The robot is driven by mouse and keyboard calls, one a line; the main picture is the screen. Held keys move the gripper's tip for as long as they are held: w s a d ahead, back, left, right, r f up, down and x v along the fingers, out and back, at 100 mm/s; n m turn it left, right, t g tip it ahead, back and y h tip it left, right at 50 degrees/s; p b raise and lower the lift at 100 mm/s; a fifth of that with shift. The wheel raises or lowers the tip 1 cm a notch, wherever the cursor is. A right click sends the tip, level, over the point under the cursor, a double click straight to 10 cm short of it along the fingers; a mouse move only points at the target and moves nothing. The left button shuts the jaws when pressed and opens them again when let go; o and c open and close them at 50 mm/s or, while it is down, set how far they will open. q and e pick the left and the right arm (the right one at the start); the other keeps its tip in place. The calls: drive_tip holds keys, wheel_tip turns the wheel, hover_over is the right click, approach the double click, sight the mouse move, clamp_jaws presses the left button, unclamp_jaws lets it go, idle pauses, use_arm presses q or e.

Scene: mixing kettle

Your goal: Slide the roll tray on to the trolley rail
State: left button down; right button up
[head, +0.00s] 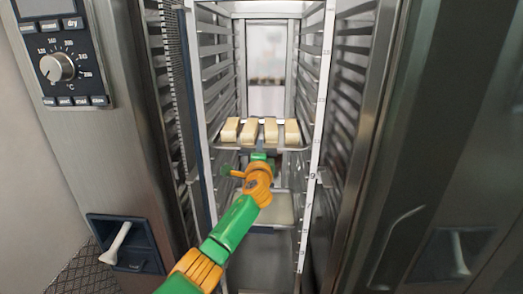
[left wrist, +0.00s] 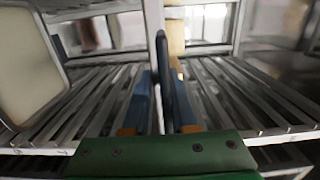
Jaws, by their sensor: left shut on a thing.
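The roll tray (head: 231,147) is a thin metal tray carrying several pale oblong rolls (head: 250,131) in a row. It is inside the tall trolley, between its left and right ladders of rails (head: 217,81), and looks roughly level. My left gripper (head: 258,158) is at the middle of the tray's front edge, shut on it. In the left wrist view the two blue fingers (left wrist: 163,108) close on the tray's thin edge (left wrist: 162,62), seen edge-on. Whether both tray sides rest on rails is too small to tell. My right gripper is not in view.
Steel side posts (head: 317,130) frame the trolley opening. A lower tray with a pale surface (head: 280,208) is below my arm. A dark door (head: 450,150) stands at right.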

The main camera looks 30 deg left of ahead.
use_arm(q)
drive_tip(key=shift+w, duration=0.2)
drive_tip(key=shift+s+r, duration=0.15)
drive_tip(key=shift+s, duration=0.1)
drive_tip(key=c, duration=0.6)
unclamp_jaws()
drive_tip(key=shift+c, duration=0.2)
drive_tip(key=shift+s+d+r, duration=0.1)
drive_tip(key=shift+o, duration=0.4)
drive_tip(key=shift+f, duration=0.2)
drive_tip(key=o, duration=0.4)
